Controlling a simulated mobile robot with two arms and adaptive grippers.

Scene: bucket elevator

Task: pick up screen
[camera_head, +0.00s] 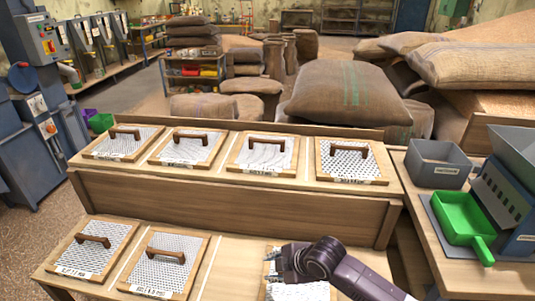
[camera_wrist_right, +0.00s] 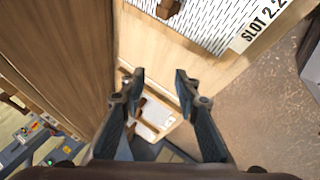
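Several wood-framed mesh screens, each with a brown handle, lie on a two-level wooden rack. The upper row includes a screen at its left (camera_head: 122,142) and one at its right end (camera_head: 350,160). The lower row shows a left screen (camera_head: 93,248), a middle screen (camera_head: 160,262) and a right screen (camera_head: 300,291), partly hidden by my right arm. My right gripper (camera_head: 272,264) is over that right screen. In the right wrist view it (camera_wrist_right: 160,88) is open with nothing between its fingers, and a slotted screen (camera_wrist_right: 205,18) with a label shows at the top. My left gripper is not visible.
On the right, a side table holds a grey bin (camera_head: 438,165), a green scoop (camera_head: 465,220) and a blue-grey machine (camera_head: 512,190). Blue machines (camera_head: 35,105) are at the left. Floor is open left of the rack.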

